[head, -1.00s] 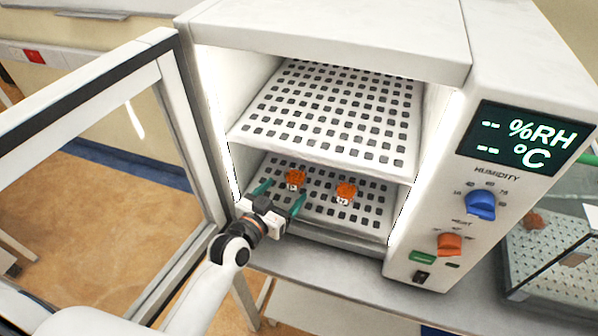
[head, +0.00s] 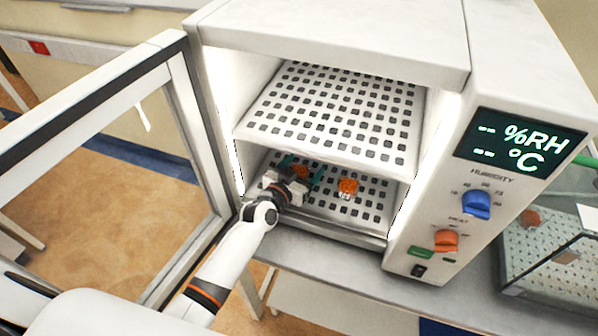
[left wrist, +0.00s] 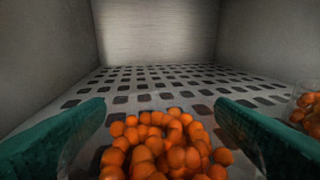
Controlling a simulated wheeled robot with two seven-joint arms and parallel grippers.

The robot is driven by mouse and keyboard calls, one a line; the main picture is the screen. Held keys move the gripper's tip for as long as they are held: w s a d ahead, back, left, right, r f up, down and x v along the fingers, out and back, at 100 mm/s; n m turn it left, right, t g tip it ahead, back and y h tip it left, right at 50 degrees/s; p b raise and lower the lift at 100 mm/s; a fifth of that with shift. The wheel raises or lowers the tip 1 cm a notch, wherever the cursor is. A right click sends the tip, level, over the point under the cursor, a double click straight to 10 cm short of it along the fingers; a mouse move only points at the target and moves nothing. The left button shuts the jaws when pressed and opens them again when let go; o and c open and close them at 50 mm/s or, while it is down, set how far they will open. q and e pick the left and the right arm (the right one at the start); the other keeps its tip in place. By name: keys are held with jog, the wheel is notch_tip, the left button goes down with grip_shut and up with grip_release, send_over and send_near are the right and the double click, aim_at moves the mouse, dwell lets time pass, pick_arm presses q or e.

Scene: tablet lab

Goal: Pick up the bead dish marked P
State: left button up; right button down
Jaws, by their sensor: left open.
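Two small clear dishes of orange beads stand on the lower perforated shelf of the chamber. The left dish (head: 300,171) is partly hidden by my left gripper (head: 302,168) in the head view. In the left wrist view this dish of beads (left wrist: 160,148) lies between the two green fingers of the open left gripper (left wrist: 160,130). The right dish (head: 347,187) stands a little to the right, with a white label on its front, and shows at the right edge of the left wrist view (left wrist: 308,108). I cannot read a letter on either dish. My right gripper is not in view.
The open glass door (head: 172,85) stands to the left of the chamber. The upper perforated shelf (head: 325,110) is empty, just above my left gripper. The control panel (head: 480,180) is on the right, beside a glass-sided case (head: 560,265).

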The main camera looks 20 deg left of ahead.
pick_arm(q)
jog(key=c, duration=1.1)
jog(key=shift+r, duration=0.15)
